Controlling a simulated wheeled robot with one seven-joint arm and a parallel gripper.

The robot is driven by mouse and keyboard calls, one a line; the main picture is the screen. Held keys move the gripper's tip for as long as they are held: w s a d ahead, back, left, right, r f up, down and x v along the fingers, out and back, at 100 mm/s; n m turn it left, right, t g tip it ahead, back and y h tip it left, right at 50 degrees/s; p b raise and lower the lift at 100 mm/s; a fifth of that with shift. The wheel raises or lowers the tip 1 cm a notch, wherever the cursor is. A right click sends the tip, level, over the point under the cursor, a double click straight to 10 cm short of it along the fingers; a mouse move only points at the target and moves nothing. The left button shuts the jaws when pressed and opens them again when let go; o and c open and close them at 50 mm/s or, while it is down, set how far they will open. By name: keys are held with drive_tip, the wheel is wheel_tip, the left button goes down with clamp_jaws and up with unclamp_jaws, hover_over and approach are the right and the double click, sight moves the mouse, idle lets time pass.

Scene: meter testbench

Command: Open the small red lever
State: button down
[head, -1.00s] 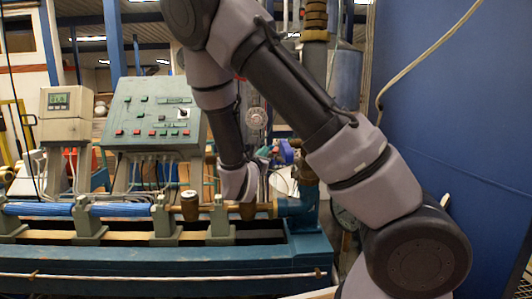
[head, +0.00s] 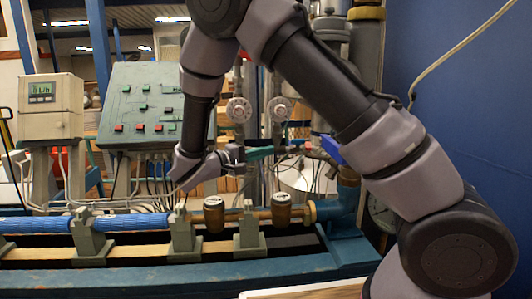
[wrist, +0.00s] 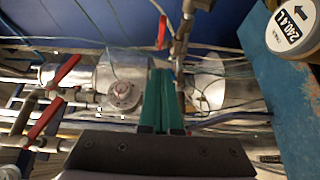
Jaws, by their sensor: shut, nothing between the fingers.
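In the wrist view a small red lever (wrist: 162,32) stands on a valve at the upper middle, just beyond my fingertips. Two longer-looking red levers, an upper one (wrist: 66,69) and a lower one (wrist: 45,118), sit on pipes at the left. I cannot tell for sure which one the task names. My gripper (wrist: 160,72) has green fingers closed together, with nothing between them, and appears apart from the levers. In the head view my gripper (head: 271,152) points right, towards the pipes; the levers are too small there to tell apart.
A blue part (head: 333,149) is right of my gripper. Two round dials (head: 238,109) (head: 278,109) stand behind it. A green control panel (head: 143,106) is at left. Brass meters (head: 214,213) (head: 281,208) line the bench pipe below. A blue wall (head: 470,90) bounds the right.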

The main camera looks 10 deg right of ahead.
sight(308, 145)
drive_tip(key=w+d, duration=0.2)
drive_tip(key=d, duration=0.7)
drive_tip(key=shift+w+d, duration=0.15)
drive_tip(key=shift+d, duration=0.1)
drive_tip(key=shift+s+d, duration=0.7)
drive_tip(key=shift+d, duration=0.2)
